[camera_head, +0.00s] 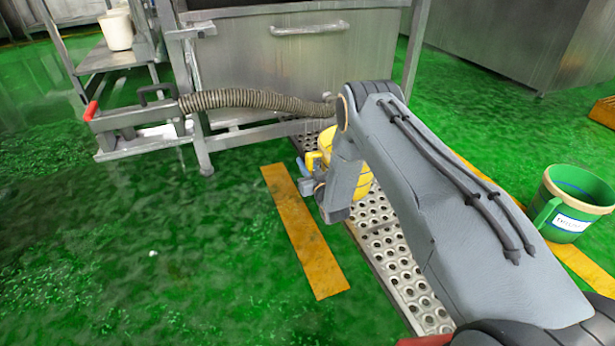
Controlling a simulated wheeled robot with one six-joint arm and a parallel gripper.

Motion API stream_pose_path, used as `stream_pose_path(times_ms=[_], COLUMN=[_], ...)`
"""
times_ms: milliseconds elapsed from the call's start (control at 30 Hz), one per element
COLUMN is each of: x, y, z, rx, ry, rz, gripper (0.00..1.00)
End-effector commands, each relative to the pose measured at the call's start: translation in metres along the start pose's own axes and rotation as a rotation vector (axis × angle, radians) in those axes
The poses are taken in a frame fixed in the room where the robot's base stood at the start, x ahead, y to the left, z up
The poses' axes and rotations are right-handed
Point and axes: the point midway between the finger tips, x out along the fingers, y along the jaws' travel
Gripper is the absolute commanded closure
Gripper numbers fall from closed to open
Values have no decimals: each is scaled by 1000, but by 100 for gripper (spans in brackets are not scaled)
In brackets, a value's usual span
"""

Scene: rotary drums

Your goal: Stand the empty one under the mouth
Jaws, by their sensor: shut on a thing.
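A yellow container (363,184) stands upright over the perforated floor grate in front of the steel machine. My arm hides much of it, and I cannot see inside it. My gripper (306,174) is at its left side, shut on its yellow handle. I cannot tell whether its base touches the grate. A green bucket (569,203) with a white label stands on the floor at the right, apart from my gripper; its inside looks dark blue-green. No mouth is clearly visible; a ribbed hose (255,99) runs toward the spot above the yellow container, its right end by my arm.
The steel machine (290,75) with a front handle stands behind. A cart (110,57) at the upper left bears a white bucket (117,31). The perforated grate (410,290) runs toward me beside a yellow floor stripe (303,232). The green floor at left is clear.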

Motion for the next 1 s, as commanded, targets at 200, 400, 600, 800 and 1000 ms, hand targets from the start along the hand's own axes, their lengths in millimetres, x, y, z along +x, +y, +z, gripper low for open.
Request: stream_pose_path(times_ms=[200, 400, 600, 800, 1000], x=[1, 1, 0, 0, 0], y=[0, 0, -1, -1, -1], z=[33, 44, 43, 46, 46], rx=[-1, -1, -1, 0, 0], ry=[1, 3, 3, 0, 0], rz=[-1, -1, -1, -1, -1], gripper=[100, 100, 100, 68, 64])
